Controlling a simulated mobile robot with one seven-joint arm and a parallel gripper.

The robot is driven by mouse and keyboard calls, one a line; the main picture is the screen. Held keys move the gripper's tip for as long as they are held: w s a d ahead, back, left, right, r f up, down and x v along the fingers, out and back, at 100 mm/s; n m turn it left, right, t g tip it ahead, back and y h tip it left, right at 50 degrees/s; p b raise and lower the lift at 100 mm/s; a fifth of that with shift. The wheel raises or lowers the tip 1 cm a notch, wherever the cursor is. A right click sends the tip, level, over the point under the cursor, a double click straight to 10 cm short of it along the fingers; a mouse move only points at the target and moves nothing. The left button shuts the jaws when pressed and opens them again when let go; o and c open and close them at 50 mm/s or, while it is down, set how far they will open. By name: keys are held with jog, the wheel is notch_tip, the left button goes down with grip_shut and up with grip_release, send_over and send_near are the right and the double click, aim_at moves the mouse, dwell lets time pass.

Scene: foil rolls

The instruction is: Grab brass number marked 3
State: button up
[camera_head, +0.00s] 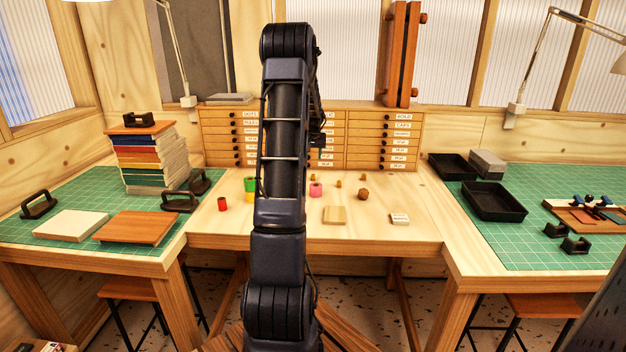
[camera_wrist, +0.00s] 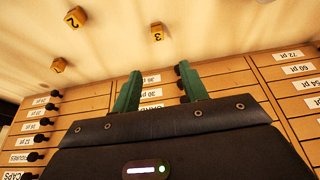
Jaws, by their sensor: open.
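The brass number marked 3 (camera_wrist: 157,32) is a small golden block on the pale tabletop in the wrist view, its digit facing the camera. A similar block marked 2 (camera_wrist: 75,17) lies to its left, and another brass block (camera_wrist: 58,65) sits lower left, its mark hard to read. My gripper (camera_wrist: 160,88) has two green fingers spread apart with nothing between them. In the picture, the 3 is beyond the fingertips, near the right one, and apart from them. In the head view, small brass pieces (camera_head: 361,178) stand near the drawers; their digits are too small to read.
A labelled wooden drawer cabinet (camera_head: 385,140) backs the table. A brown ball (camera_head: 363,194), pink roll (camera_head: 316,189), green roll (camera_head: 250,184), red roll (camera_head: 222,204), tan block (camera_head: 334,215) and small labelled box (camera_head: 399,219) are on the table. The table's front right is clear.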

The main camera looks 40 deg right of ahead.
send_over(313, 175)
notch_tip(313, 175, down, 5)
jog(key=shift+s+a+f, duration=0.1)
jog(key=shift+s, duration=0.05)
jog(key=f, duration=0.4)
jog(key=shift+w+f, duration=0.15)
jog(key=shift+w, duration=0.1)
jog(key=shift+w+d+f, duration=0.15)
jog(key=shift+d+f, duration=0.15)
jog(key=shift+f, duration=0.1)
jog(key=shift+c, duration=0.4)
grip_shut()
